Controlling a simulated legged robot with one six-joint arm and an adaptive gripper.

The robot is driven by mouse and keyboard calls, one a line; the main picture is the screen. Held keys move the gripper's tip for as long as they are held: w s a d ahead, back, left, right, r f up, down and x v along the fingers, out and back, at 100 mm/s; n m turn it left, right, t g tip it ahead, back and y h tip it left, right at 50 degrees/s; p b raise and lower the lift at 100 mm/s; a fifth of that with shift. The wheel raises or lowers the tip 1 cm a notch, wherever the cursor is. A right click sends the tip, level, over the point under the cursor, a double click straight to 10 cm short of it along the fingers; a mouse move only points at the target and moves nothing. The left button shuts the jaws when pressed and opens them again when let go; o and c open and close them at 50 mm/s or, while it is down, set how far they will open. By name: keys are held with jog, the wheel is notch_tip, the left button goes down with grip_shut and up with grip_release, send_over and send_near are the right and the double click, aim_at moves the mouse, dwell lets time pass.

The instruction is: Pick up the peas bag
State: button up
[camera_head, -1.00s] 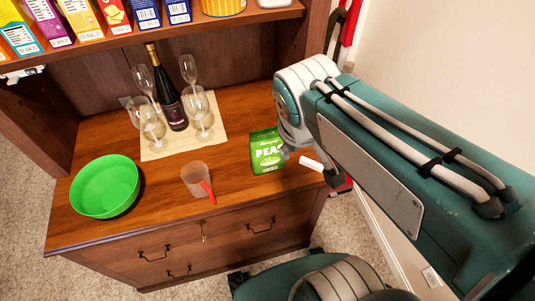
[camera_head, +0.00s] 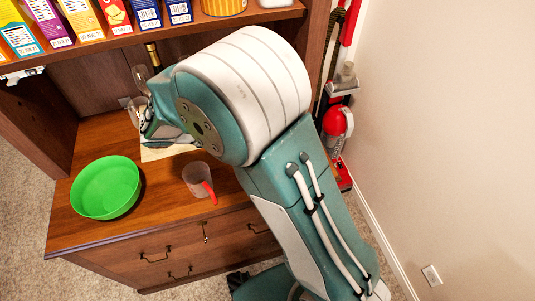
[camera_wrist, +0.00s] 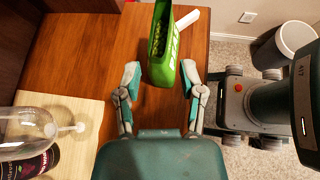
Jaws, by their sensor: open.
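The green peas bag (camera_wrist: 163,50) stands upright on the wooden hutch top in the wrist view, with its narrow side toward the camera. My gripper (camera_wrist: 161,76) is open, with one finger to the left of the bag's near end and one to its right. Whether either finger touches the bag cannot be told. In the head view my arm hides the bag and most of the gripper.
A wine glass (camera_wrist: 25,135) and a dark bottle (camera_wrist: 30,165) are at the lower left in the wrist view. A green bowl (camera_head: 106,187) and a measuring cup (camera_head: 197,179) stand on the hutch top. Cereal boxes (camera_head: 85,18) line the shelf above.

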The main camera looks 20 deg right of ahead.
jog(key=x, duration=0.5)
jog(key=shift+w+d+f, duration=0.2)
jog(key=shift+w+f, duration=0.1)
jog(key=shift+f, duration=0.05)
jog(key=x, duration=0.5)
jog(key=shift+s+d+r, duration=0.1)
jog(key=shift+s+d, duration=0.05)
jog(key=shift+s, duration=0.05)
grip_shut()
